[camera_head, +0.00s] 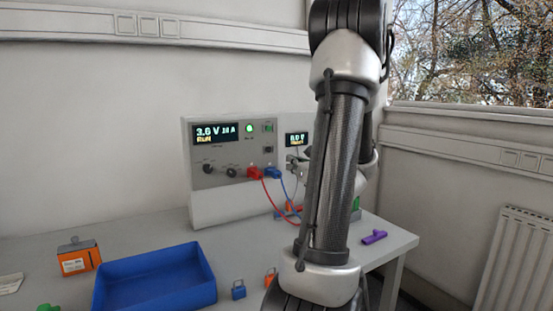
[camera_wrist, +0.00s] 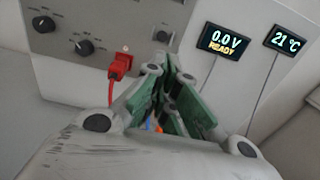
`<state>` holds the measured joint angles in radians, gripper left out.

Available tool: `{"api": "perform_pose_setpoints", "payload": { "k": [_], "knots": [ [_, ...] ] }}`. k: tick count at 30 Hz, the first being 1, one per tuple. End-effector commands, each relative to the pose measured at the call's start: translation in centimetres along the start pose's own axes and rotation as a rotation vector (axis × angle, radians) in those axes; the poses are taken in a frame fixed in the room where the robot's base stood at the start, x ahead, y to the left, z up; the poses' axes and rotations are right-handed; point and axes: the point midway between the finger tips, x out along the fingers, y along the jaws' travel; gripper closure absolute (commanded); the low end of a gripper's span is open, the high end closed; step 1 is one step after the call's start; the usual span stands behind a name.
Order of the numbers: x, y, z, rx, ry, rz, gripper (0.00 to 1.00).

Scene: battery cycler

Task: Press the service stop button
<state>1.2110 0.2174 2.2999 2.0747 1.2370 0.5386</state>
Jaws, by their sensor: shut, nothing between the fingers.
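The cycler's grey front panel (camera_head: 235,186) faces me in the head view, with a lit display (camera_head: 216,133) reading 3.0 V and RUN. A green lamp (camera_head: 249,128), a small green control (camera_head: 268,128) and a dark square control (camera_head: 268,149) sit right of it. No label lets me tell which is the service stop button. In the wrist view a small square control (camera_wrist: 163,35) lies just beyond my gripper (camera_wrist: 172,68), whose green-padded fingers are shut and empty. I cannot tell whether they touch the panel. In the head view my arm hides most of the gripper.
A red plug (camera_head: 254,173) and a blue plug (camera_head: 273,173) with cables hang from the panel close to my gripper. The wrist view shows displays reading 0.0 V READY (camera_wrist: 222,42) and 21 °C (camera_wrist: 288,40). A blue tray (camera_head: 155,283), padlocks and a purple piece (camera_head: 374,237) lie on the table.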

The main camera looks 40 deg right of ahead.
Motion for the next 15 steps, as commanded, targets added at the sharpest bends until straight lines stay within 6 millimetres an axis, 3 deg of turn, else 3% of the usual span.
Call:
{"api": "perform_pose_setpoints", "payload": {
  "k": [5, 15],
  "knots": [
    [2.2, 0.1, 0.0, -0.001, 0.001, 0.004, 1.00],
    [9.4, 0.1, -0.1, -0.001, 0.001, 0.003, 1.00]
  ]
}}
